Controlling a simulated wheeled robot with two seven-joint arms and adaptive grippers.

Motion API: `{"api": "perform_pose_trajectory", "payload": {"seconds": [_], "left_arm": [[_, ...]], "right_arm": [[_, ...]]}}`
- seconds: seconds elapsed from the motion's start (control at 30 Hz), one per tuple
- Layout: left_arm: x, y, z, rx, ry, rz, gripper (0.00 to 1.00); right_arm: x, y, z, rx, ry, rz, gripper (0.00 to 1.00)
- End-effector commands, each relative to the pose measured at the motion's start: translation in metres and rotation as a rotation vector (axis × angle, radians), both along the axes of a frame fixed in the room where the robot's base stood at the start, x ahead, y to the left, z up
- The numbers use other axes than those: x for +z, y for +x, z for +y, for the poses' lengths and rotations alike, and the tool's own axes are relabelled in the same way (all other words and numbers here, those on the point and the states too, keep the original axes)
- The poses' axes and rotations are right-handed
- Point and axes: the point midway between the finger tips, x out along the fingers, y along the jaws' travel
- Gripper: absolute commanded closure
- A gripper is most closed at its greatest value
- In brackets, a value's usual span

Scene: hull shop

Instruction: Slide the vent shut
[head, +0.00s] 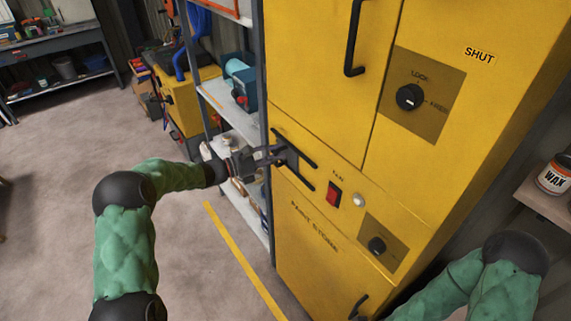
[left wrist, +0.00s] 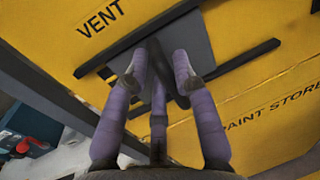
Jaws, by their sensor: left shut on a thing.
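The vent is a grey slide plate (left wrist: 198,42) between two black rails on the yellow cabinet front. In the head view the plate (head: 291,159) shows small, partly behind my left gripper (head: 278,154). The word VENT (left wrist: 103,18) stands beside the upper rail in the left wrist view. I cannot tell how much of the vent opening is uncovered. My right gripper is out of view; only my right arm shows at lower right.
The yellow cabinet (head: 310,60) also has a red fan switch (head: 333,194), a lock knob (head: 408,97), a lower knob (head: 377,245) and black handles. A grey shelf rack (head: 226,105) stands close on the left. A yellow line (head: 240,257) crosses the open floor.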

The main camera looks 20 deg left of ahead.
Motion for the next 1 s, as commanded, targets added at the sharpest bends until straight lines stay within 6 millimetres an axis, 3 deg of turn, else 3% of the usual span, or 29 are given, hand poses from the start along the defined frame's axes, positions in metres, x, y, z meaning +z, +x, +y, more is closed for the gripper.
{"api": "perform_pose_trajectory", "payload": {"seconds": [0.03,0.2,0.57,0.6,0.63,1.0], "left_arm": [[-0.01,0.005,0.007,-0.001,0.003,0.015,1.0],[-0.011,0.015,0.021,-0.002,0.003,0.017,1.0],[-0.012,0.017,0.023,-0.002,0.002,0.02,1.0],[-0.012,0.017,0.023,-0.003,0.002,0.02,0.64],[-0.012,0.017,0.023,-0.003,0.002,0.02,0.56],[-0.005,0.017,0.025,-0.002,0.001,0.01,0.54]], "right_arm": [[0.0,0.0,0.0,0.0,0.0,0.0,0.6],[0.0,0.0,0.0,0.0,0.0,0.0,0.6],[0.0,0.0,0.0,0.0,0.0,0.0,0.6],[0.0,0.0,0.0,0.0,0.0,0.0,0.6],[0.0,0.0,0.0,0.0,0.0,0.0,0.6],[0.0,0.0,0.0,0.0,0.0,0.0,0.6]]}}
